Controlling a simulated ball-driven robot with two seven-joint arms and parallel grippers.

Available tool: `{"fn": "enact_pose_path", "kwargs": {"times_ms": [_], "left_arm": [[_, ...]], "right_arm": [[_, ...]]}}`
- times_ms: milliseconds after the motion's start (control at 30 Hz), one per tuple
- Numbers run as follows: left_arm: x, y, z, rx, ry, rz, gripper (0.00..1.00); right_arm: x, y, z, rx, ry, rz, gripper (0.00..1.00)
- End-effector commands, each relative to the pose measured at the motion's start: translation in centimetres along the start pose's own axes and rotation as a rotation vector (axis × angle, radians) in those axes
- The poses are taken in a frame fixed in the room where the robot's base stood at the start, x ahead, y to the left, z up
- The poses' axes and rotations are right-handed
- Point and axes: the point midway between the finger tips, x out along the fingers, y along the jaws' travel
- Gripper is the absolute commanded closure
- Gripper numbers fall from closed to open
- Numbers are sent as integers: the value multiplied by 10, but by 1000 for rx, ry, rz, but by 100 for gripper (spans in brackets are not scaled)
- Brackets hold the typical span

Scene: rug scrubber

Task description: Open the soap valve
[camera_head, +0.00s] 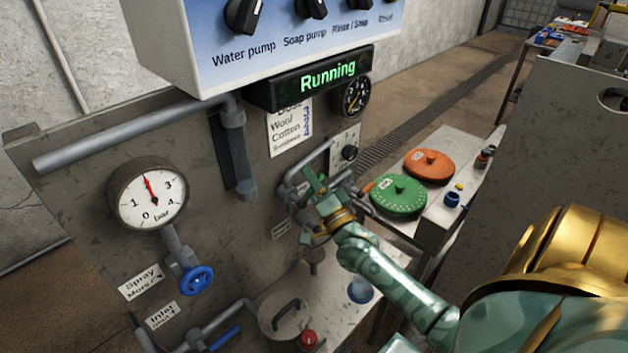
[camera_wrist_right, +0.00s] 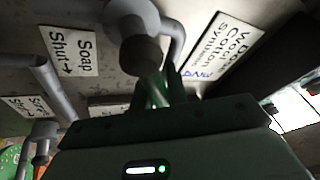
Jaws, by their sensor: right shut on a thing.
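The soap valve (camera_wrist_right: 140,55) shows in the right wrist view as a round dark stub on a grey pipe fitting, beside a label (camera_wrist_right: 70,52) reading "Soap" and "Shut" with an arrow. My right gripper (camera_wrist_right: 166,90) is right at the valve, its fingers shut on what looks like the valve's handle. The fingers and the gripper body hide most of the handle, so its angle cannot be told. In the head view, my right gripper (camera_head: 316,190) is against the grey pipes on the panel, reaching in from the lower right. My left gripper is out of view.
A control box with knobs and a "Running" display (camera_head: 320,78) hangs above. A pressure gauge (camera_head: 148,194) and blue valve wheel (camera_head: 196,280) are at left. A lidded pot (camera_head: 285,316) stands below. Green (camera_head: 398,195) and orange (camera_head: 428,165) discs lie on a table right.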

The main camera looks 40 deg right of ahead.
Motion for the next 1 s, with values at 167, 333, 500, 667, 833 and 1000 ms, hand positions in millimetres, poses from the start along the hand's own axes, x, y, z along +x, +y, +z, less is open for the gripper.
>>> {"fn": "enact_pose_path", "kwargs": {"times_ms": [167,333,500,667,833,1000], "left_arm": [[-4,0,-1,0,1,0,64],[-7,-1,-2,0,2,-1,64],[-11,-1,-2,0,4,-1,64],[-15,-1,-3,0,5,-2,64],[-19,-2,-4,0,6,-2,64],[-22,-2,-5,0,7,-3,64]], "right_arm": [[1,-10,2,-155,-36,-62,100],[2,-19,5,-300,-67,-123,100],[2,-27,10,-448,-99,-184,100],[1,-34,15,-580,-128,-239,100],[0,-39,21,-704,-156,-290,100],[-2,-43,26,-801,-176,-329,100]]}}
